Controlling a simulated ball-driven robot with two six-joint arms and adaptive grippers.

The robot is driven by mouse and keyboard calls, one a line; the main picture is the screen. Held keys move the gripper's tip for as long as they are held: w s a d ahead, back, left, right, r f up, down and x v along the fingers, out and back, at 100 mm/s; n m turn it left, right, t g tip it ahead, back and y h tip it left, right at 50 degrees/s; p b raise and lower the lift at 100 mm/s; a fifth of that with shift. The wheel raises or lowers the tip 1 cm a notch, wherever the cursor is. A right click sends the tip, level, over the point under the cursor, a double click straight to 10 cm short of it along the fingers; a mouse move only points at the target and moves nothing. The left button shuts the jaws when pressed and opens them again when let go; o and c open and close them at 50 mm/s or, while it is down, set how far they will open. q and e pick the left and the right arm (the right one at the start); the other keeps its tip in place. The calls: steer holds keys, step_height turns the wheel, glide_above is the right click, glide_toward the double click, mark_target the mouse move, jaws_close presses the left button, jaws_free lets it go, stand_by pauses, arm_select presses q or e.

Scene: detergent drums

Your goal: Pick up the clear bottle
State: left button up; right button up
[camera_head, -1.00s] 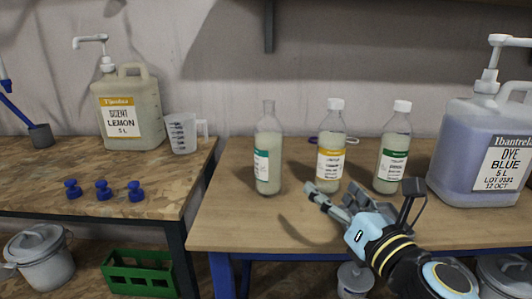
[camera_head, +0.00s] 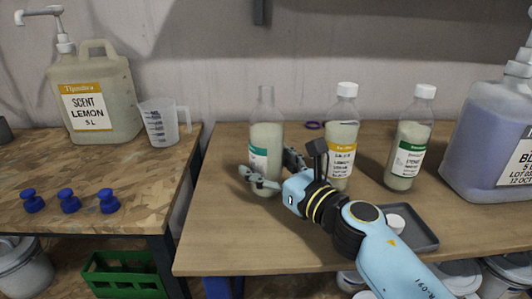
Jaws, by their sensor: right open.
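Three see-through bottles with pale, cloudy contents stand upright on the right-hand table. The left one (camera_head: 265,137) has no cap and a teal label. The middle one (camera_head: 344,125) has a white cap and a yellow label. The right one (camera_head: 410,140) has a white cap and a green label. My left gripper is not in view.
A dark tray (camera_head: 424,240) with a white cap (camera_head: 395,223) lies at the front, partly behind my right arm. A blue dye drum (camera_head: 480,150) stands at the right. The left table holds a lemon drum (camera_head: 108,125), a measuring jug (camera_head: 163,125) and blue caps (camera_head: 68,203).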

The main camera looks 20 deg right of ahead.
mark_target(255, 156)
steer(key=x, duration=0.4)
steer(key=shift+w+a+f, duration=0.1)
steer(key=shift+w+f, duration=0.05)
steer(key=shift+c, duration=0.7)
steer(key=c, duration=0.5)
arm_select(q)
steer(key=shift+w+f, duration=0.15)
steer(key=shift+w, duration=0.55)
arm_select(e)
jaws_close()
